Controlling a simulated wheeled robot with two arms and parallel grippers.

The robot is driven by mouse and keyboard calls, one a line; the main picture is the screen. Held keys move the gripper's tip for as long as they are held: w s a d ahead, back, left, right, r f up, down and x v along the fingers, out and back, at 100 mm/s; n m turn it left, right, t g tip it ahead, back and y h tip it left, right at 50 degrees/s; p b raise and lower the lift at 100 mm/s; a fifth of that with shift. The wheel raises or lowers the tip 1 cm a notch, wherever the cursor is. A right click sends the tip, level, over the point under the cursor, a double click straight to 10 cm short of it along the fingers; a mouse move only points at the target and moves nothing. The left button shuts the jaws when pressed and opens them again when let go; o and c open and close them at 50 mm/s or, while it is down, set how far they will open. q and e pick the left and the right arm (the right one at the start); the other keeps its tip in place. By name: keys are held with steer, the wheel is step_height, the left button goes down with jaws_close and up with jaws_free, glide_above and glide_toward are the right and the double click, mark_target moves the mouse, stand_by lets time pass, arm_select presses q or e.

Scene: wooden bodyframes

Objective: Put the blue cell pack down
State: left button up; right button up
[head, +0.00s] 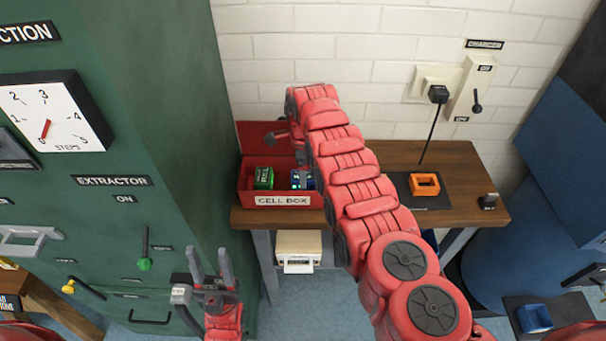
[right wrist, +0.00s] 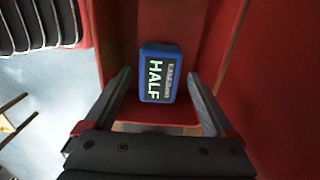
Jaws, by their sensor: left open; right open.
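The blue cell pack (right wrist: 158,72), labelled HALF, rests in the red cell box (head: 245,188) on the wooden bench. It also shows in the head view (head: 297,181), partly hidden by my right arm. My right gripper (right wrist: 158,78) is open, with one finger on each side of the blue pack's near end and a small gap visible beside each. A green cell pack (head: 264,178) stands in the box, left of the blue one. My left gripper (head: 209,256) is open and empty in front of the green extractor, away from the box.
An orange holder (head: 425,184) sits on a dark pad at the bench's right. A white device (head: 298,250) is below the bench. A blue holder (head: 534,318) is at lower right.

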step_height(320, 180, up, 11)
steer(key=b, duration=0.2)
steer(key=shift+b, duration=0.35)
steer(key=shift+r, duration=0.1)
